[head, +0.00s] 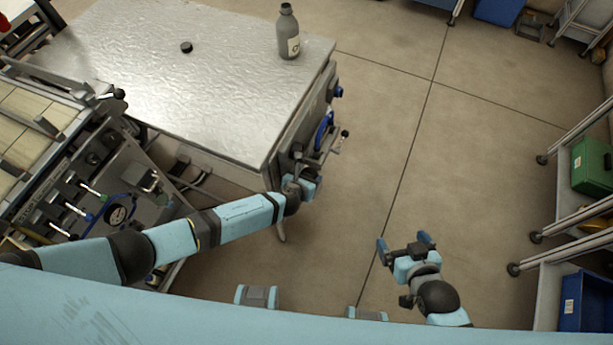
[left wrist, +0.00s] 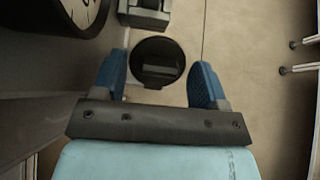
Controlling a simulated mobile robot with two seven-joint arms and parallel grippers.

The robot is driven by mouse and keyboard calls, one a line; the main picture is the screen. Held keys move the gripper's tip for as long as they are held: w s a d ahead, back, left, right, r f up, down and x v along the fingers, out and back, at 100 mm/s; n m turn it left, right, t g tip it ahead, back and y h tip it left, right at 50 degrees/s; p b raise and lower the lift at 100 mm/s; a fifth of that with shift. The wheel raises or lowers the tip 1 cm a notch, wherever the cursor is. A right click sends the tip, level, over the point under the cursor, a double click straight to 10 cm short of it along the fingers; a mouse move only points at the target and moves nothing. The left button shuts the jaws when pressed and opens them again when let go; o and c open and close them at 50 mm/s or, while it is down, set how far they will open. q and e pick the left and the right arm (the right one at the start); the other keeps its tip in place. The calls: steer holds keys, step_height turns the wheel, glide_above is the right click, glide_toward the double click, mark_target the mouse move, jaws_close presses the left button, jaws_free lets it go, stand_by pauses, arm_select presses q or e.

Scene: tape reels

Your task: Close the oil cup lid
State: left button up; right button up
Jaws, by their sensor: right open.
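In the left wrist view, a dark round part (left wrist: 158,62), which looks like the oil cup or its lid, lies ahead between my left fingertips. I cannot tell which it is or how far the lid stands open. My left gripper (left wrist: 158,82) has its two blue fingers wide apart, with nothing clearly held. In the head view, my left gripper (head: 304,182) is low beside the right side of the metal-topped machine, and it hides the cup there. My right gripper (head: 405,243) is open and empty over the floor, away from the machine.
The metal top (head: 200,85) carries a grey bottle (head: 288,38) and a small black cap (head: 186,47). A dial (left wrist: 68,14) is close by. Shelves with a green bin (head: 592,165) stand right; floor between is clear.

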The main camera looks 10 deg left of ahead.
arm_select(q)
steer(key=p+v, duration=0.3)
steer(key=v, duration=1)
steer(key=shift+s+r, duration=0.25)
steer(key=shift+s, duration=0.05)
